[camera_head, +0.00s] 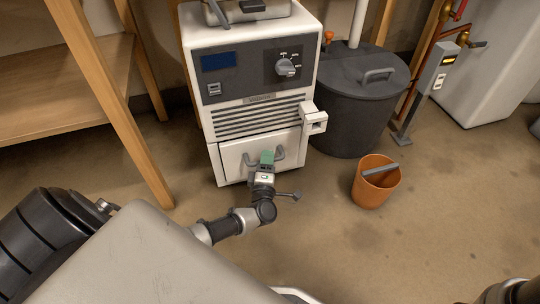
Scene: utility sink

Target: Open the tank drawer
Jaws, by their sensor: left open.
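A white dehumidifier (235,92) stands on the floor near the top middle, with a dark control panel and vents. Its tank drawer (233,170) is the white panel at the bottom front and looks closed. A grey bar handle (250,161) runs across the drawer front. My right gripper is out of view; only a part of my right arm shows in the bottom right corner.
A wooden shelf (65,95) stands at the left, its leg near the dehumidifier. A dark lidded bin (345,110) stands to the right, with a white box (315,123) on the dehumidifier's side. An orange bucket (372,190) is on the floor.

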